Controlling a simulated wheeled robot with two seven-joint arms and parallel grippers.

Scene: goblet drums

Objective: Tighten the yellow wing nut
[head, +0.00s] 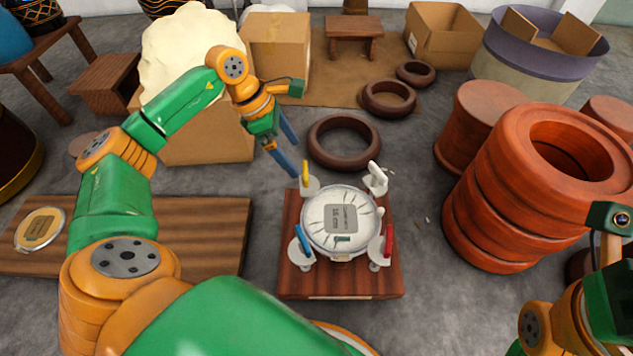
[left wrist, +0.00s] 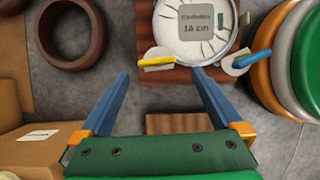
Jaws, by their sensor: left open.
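The yellow wing nut (head: 306,173) stands upright on a pale round lug at the back left of a drumhead clamp. It also shows in the left wrist view (left wrist: 157,61). The round white drumhead (head: 343,218) carries a grey label and sits on a dark red wooden board (head: 340,285). My left gripper (head: 295,160) is open and empty, with its blue fingers pointing down behind the yellow wing nut. In the left wrist view the nut lies just beyond and between the fingertips (left wrist: 160,73). My right gripper's fingers are out of view; only that arm shows at the lower right.
A white wing nut (head: 375,175), a blue one (head: 304,240) and a red one (head: 388,240) stand around the drumhead. Stacked orange drum shells (head: 480,220) are to the right. A dark ring (head: 343,160) lies behind. A long plank (head: 200,235) is at left.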

